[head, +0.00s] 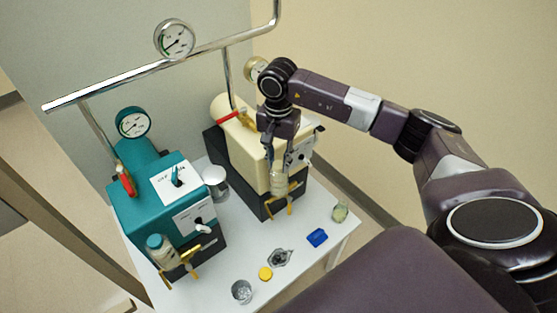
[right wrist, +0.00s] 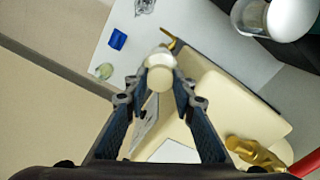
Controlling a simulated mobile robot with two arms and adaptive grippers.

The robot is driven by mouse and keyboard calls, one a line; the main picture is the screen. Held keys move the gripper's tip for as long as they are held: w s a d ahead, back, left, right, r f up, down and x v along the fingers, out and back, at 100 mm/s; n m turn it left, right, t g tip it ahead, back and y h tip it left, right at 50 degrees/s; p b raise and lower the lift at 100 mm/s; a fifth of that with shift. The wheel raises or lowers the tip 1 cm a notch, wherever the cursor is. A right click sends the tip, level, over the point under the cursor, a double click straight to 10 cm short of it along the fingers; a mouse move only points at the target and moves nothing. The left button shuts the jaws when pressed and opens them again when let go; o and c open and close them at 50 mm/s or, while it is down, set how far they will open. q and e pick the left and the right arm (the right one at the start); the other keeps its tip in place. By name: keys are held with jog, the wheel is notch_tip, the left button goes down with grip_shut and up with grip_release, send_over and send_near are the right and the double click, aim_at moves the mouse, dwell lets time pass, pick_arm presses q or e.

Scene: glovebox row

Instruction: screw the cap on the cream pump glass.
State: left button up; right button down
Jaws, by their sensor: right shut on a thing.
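The cream pump (head: 245,150) stands at the back right of the white table, with a dark base. Its glass (head: 279,187) hangs at the front, above a brass fitting (head: 283,205). My right gripper (head: 281,168) points down over the glass, its fingers shut on a round cream cap. The cap (right wrist: 160,80) shows between the fingertips in the right wrist view, with a pale part of the glass (right wrist: 160,58) beyond it. The cap is at the top of the glass; I cannot tell whether it is threaded. My left gripper is not in view.
A teal pump (head: 150,195) with its own glass (head: 160,252) stands to the left. A blue piece (head: 317,237), yellow piece (head: 265,273), small jar (head: 340,212) and clear glass (head: 241,291) lie along the table front. A pipe runs above.

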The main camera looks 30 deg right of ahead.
jog(key=m, duration=0.4)
jog(key=shift+m, duration=0.3)
jog(key=m, duration=0.3)
jog(key=shift+m, duration=0.3)
jog(key=m, duration=0.5)
jog(key=shift+w+r+p, duration=0.1)
jog(key=shift+p, duration=0.25)
jog(key=m, duration=0.4)
jog(key=c, duration=1.9)
grip_release()
